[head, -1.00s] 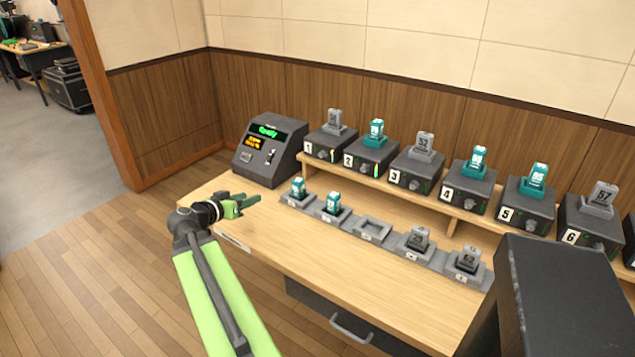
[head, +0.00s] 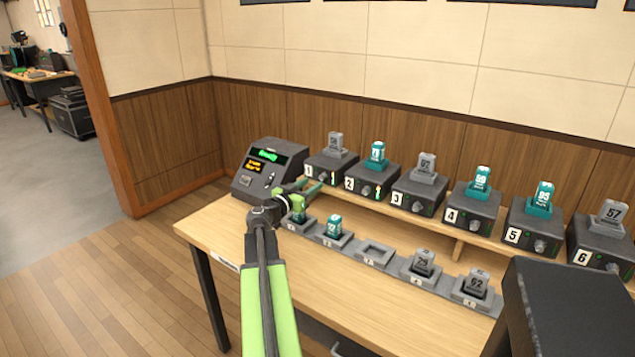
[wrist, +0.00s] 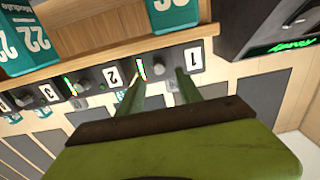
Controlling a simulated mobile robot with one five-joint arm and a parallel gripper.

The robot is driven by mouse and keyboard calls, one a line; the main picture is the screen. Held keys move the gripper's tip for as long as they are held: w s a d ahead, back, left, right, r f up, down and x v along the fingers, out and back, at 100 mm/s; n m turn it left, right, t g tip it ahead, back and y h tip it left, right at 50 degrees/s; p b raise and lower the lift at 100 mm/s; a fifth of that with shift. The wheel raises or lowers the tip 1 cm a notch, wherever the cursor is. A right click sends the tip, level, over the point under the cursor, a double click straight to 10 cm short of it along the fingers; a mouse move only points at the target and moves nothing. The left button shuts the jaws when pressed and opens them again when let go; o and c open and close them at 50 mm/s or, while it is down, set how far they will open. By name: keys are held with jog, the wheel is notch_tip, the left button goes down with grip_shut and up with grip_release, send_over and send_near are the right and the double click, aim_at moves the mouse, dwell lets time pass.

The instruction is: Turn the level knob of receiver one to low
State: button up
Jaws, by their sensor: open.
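Receiver one (head: 331,163) is the dark box with label 1 at the left end of the raised shelf, with a grey module on top. Its front also shows in the wrist view (wrist: 160,62), with label 1 and a lit level bar (wrist: 141,69). The level knob lies between these, but I cannot make it out clearly; my fingers partly cover that area. My gripper (wrist: 158,76) is open, its two fingers apart and pointing at this front, with nothing held. In the head view my gripper (head: 311,189) is just before and below receiver one. I cannot tell whether it touches.
Receiver two (head: 372,181) stands right of receiver one, with more numbered receivers beyond. A console (head: 262,168) with a green display stands to the left. Below the shelf, a row of docks (head: 373,256) holds several modules close to my arm; one dock is empty.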

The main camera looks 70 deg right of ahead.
aim_at(320, 178)
jog(key=x, duration=0.5)
grip_shut()
jog(key=shift+a, duration=0.2)
jog(key=shift+w+d, duration=0.1)
